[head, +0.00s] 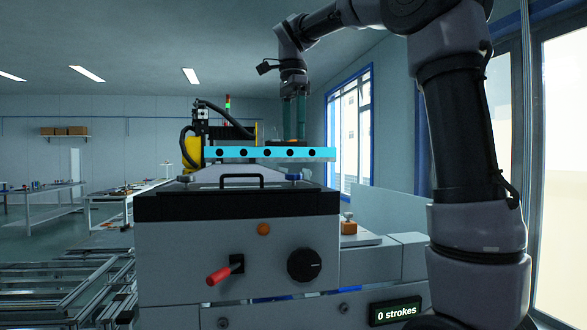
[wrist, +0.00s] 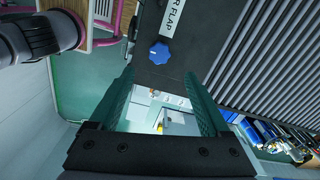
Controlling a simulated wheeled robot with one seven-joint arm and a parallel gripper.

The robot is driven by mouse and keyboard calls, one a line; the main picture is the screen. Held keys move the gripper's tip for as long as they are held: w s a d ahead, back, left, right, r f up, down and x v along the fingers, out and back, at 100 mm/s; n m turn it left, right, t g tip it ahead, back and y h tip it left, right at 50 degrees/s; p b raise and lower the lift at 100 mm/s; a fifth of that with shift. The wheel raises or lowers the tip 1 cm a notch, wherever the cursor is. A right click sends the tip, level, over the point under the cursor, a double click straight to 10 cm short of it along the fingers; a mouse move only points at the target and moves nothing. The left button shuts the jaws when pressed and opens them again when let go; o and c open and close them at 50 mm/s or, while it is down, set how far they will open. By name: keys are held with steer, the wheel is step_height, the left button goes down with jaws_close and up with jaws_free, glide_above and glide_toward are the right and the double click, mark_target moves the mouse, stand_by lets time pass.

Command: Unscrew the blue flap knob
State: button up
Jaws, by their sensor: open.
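The blue knob (wrist: 160,53) is a small lobed knob on a dark panel (wrist: 150,25) in the wrist view, beside a white label (wrist: 173,28) ending in "R FLAP". My gripper (wrist: 160,74) is open, its two teal fingers spread apart with nothing between them. The knob appears just past the fingertips, roughly centred between them; the remaining distance is hard to judge. In the head view my gripper (head: 295,122) points down behind the cyan bar.
The grey machine (head: 175,250) carries a cyan bar (head: 270,153) with several dark holes, a black handle (head: 255,176), a red lever (head: 219,275) and a black dial (head: 304,265). A display (head: 396,310) reads "0 strokes". A ribbed dark surface (wrist: 265,60) lies right of the knob.

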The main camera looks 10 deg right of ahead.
mark_target(294, 180)
step_height(294, 180, down, 10)
steer(key=shift+r, duration=0.15)
stand_by(0.3)
jaws_close()
